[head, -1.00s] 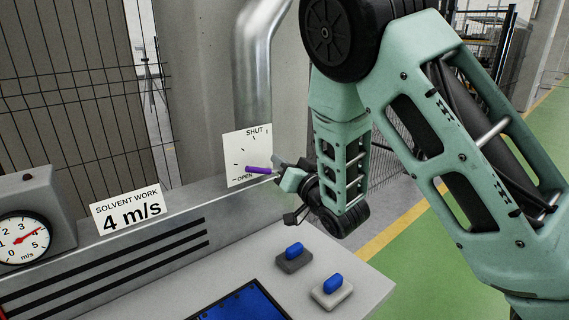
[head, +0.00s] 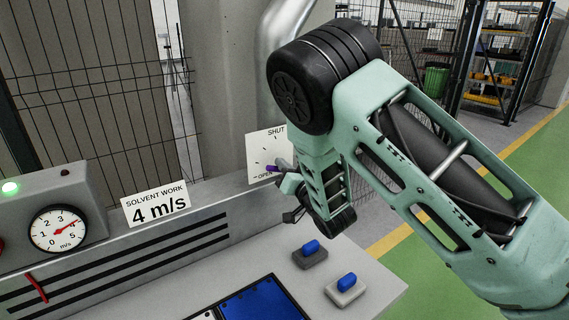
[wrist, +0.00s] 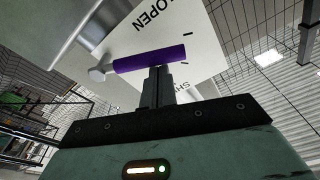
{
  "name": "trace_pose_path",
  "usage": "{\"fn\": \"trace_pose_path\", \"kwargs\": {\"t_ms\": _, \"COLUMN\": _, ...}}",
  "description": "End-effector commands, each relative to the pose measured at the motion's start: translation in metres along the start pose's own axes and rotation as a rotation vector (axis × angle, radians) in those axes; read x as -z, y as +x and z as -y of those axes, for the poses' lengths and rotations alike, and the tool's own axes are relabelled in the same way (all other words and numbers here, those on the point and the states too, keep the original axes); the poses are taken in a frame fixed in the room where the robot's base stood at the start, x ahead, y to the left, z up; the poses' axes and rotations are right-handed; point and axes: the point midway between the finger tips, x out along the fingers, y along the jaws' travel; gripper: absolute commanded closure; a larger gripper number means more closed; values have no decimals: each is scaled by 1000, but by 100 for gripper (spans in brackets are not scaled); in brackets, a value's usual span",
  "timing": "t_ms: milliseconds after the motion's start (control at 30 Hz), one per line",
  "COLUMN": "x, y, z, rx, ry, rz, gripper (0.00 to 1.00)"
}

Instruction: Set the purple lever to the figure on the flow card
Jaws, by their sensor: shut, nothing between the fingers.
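The purple lever (head: 271,168) is on a white dial plate (head: 258,150) marked SHUT at the top and OPEN at the bottom. It points left, nearer OPEN. My gripper (head: 284,170) is at the lever, covering part of it. In the wrist view, the shut, empty fingertips (wrist: 158,72) are right against or just beside the purple lever (wrist: 135,61); contact is unclear. The flow card (head: 156,204) reads "SOLVENT WORK 4 m/s". The round gauge (head: 58,229) in m/s has its red needle at about 4.
Two blue switches, one on a dark base (head: 311,248) and one on a light base (head: 346,284), stand on the console top. A green lamp (head: 11,188) is lit on the gauge box. A mesh fence stands behind.

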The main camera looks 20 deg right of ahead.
Motion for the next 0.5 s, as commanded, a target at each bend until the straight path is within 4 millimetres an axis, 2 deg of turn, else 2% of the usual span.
{"fn": "trace_pose_path", "kwargs": {"t_ms": 500, "x": -13, "y": -4, "z": 0, "rx": 1, "ry": -1, "rz": -1, "gripper": 100}}
